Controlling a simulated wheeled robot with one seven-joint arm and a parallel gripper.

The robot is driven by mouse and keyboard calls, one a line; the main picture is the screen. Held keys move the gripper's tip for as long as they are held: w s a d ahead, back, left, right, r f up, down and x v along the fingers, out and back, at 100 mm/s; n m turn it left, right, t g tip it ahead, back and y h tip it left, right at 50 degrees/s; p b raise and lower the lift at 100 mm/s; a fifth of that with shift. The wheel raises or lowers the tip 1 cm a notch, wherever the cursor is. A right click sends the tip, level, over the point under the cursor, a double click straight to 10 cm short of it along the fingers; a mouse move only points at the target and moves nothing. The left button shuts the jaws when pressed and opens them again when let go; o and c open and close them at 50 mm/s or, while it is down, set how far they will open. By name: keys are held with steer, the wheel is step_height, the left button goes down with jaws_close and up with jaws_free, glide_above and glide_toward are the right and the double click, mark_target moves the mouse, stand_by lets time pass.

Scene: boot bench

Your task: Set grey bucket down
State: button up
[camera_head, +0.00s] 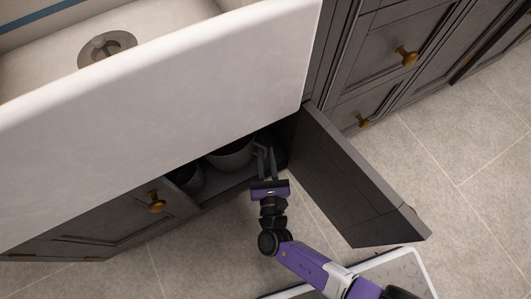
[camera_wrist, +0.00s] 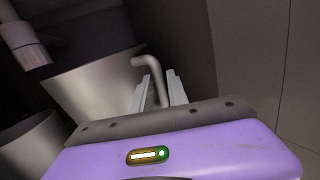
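The grey bucket (camera_head: 232,156) is inside the dark cabinet under the sink, partly hidden by the sink front. In the wrist view the grey bucket (camera_wrist: 88,88) is just left of my fingers, and its bent handle (camera_wrist: 147,62) passes between them. My gripper (camera_head: 265,152) reaches into the cabinet opening beside the open door. Its fingers (camera_wrist: 161,88) look closed around the handle, with little gap on either side. The bucket's base is hidden, so I cannot tell whether it touches the cabinet floor.
A second grey container (camera_head: 187,179) stands to the left in the cabinet; it also shows in the wrist view (camera_wrist: 32,145). A pipe (camera_wrist: 28,45) hangs above. The open cabinet door (camera_head: 350,185) is close on the right. The white sink (camera_head: 170,105) overhangs the opening.

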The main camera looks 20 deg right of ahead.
steer(key=shift+o, duration=1.3)
steer(key=shift+r, duration=0.1)
steer(key=shift+s, duration=0.1)
steer(key=s+a+p, duration=0.1)
steer(key=s+p, duration=0.1)
steer(key=s, duration=0.5)
steer(key=shift+s+a+f, duration=0.2)
steer(key=shift+a+f, duration=0.05)
steer(key=shift+f, duration=0.1)
